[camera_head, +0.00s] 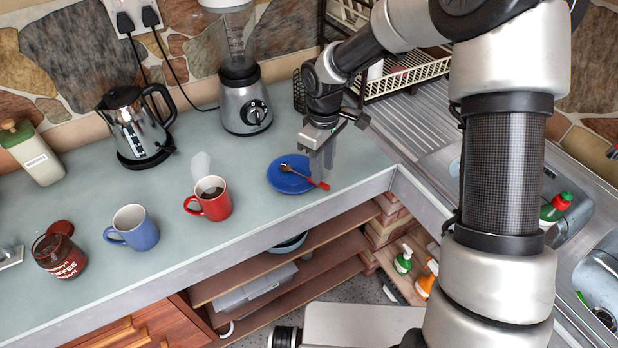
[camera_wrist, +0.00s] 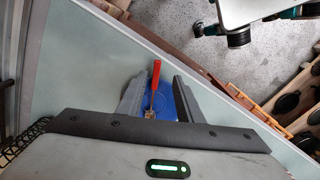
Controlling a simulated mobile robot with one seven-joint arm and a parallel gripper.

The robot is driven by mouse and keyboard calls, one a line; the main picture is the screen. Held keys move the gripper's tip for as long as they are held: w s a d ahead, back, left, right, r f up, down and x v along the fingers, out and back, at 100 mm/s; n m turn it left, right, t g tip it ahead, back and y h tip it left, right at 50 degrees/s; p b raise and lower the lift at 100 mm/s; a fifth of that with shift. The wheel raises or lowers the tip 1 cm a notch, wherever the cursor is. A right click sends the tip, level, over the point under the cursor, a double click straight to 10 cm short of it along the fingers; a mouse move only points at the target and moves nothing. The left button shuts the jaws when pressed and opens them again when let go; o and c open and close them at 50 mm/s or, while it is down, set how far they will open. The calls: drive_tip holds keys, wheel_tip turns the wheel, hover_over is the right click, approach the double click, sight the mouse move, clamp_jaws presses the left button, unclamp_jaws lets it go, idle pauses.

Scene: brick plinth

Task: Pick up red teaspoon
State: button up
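The red teaspoon (camera_head: 319,184) lies on a blue saucer (camera_head: 279,182), its metal bowl toward the saucer's middle and its red handle reaching past the rim to the right. My gripper (camera_head: 322,172) points down over the handle side of the saucer. In the wrist view my gripper (camera_wrist: 158,90) is open, with one dark finger on each side of the teaspoon (camera_wrist: 155,76). Nothing is held. The saucer (camera_wrist: 160,102) shows between the fingers, partly hidden by my gripper. Whether the fingertips touch the saucer or counter cannot be told.
A red mug (camera_head: 217,207) with dark liquid stands left of the saucer, and a blue mug (camera_head: 139,236) farther left. A blender (camera_head: 243,105) and kettle (camera_head: 133,130) stand behind. The counter's front edge (camera_head: 347,200) is close to the handle. A sink unit (camera_head: 430,118) lies right.

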sight(323, 183)
drive_tip(key=shift+w+d+f, duration=0.1)
drive_tip(key=shift+w+f, duration=0.1)
drive_tip(key=shift+f, duration=1.3)
drive_tip(key=shift+w+f, duration=0.2)
drive_tip(key=shift+f, duration=1.25)
clamp_jaws()
